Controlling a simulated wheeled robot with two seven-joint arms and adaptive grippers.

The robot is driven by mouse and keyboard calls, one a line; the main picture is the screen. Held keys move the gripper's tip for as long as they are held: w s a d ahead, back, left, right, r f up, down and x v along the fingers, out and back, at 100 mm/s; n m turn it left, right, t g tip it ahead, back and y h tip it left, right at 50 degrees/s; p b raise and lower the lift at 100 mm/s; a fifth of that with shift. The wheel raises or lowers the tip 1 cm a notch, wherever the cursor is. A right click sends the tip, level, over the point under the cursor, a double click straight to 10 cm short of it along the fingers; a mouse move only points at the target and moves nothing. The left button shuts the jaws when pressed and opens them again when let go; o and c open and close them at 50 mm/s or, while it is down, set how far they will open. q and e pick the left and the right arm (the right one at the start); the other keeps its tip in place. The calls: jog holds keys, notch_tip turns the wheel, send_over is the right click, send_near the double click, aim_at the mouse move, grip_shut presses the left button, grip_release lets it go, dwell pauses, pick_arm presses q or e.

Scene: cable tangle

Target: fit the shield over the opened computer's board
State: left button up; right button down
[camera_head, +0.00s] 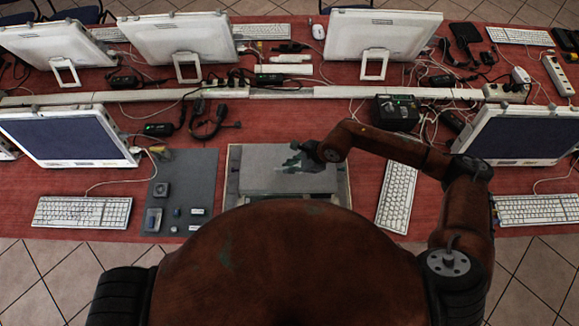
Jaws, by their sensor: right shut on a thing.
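The opened computer (233,190) lies on the red table in the middle, just beyond my body; only parts of its light rim show. A flat grey plate, which looks like the shield (262,179), lies over it and hides the board. My right gripper (298,163) reaches in from the right over the plate's far right part, its fingers dark and greenish. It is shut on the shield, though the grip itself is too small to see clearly. I cannot tell whether the plate is seated or held slightly above. My left gripper is not in view.
A dark grey mat (180,200) with several small parts lies to the left. A white keyboard (397,197) stands close on the right, under my right arm. A monitor (66,135) stands at the left. A cable tray (280,93) and tangled cables lie behind.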

jog(key=shift+s+d+f+b, duration=0.1)
jog(key=shift+d+f+b, duration=0.1)
jog(key=shift+f, duration=0.3)
jog(key=shift+s+d+f+b, duration=0.1)
jog(key=shift+d+f, duration=0.05)
jog(key=shift+f, duration=0.35)
jog(key=c, duration=2)
grip_release()
jog(key=shift+w+a+r, duration=0.1)
jog(key=shift+w, duration=0.05)
jog(key=shift+w+r, duration=0.1)
jog(key=shift+r, duration=0.1)
jog(key=shift+r, duration=0.25)
jog(key=v, duration=1.1)
jog(key=shift+r, duration=0.2)
jog(key=shift+r, duration=0.15)
